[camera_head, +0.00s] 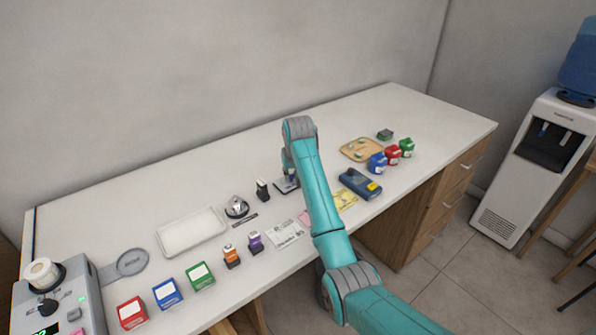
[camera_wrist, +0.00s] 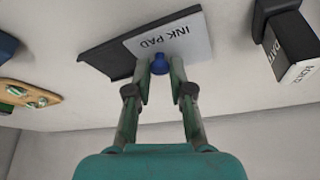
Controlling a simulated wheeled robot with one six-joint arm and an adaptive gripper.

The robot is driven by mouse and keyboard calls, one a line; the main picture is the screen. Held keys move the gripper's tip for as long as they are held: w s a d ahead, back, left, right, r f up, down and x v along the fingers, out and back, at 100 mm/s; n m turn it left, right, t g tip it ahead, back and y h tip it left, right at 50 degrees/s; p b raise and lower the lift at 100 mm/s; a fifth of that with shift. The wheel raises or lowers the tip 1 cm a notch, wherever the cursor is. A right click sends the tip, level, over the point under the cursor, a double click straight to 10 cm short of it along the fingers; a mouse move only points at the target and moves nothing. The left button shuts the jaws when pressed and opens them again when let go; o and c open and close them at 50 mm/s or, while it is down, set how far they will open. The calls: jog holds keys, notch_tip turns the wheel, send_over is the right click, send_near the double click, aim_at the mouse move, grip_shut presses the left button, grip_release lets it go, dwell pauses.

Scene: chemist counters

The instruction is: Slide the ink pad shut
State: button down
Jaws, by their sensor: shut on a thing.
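The ink pad shows in the wrist view as a dark base (camera_wrist: 108,56) with a light grey lid (camera_wrist: 185,40) lettered "INK PAD". The lid sits off to the right of the base, so a dark strip of base is uncovered on the left. A small blue knob (camera_wrist: 158,63) stands at the lid's near edge. My gripper (camera_wrist: 170,70) is shut on this knob, one finger on each side. In the head view the ink pad (camera_head: 283,186) lies mid-counter, partly hidden by my arm, and my fingertips are hard to make out.
A black stamp (camera_head: 262,190) stands left of the pad; it also shows in the wrist view (camera_wrist: 288,45). A bell (camera_head: 236,207) and white tray (camera_head: 192,232) lie further left.

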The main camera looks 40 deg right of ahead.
jog(key=shift+a+f, duration=0.1)
jog(key=shift+a, duration=0.15)
jog(key=c, duration=1)
grip_release()
jog(key=shift+a, duration=0.1)
jog(key=v, duration=1.2)
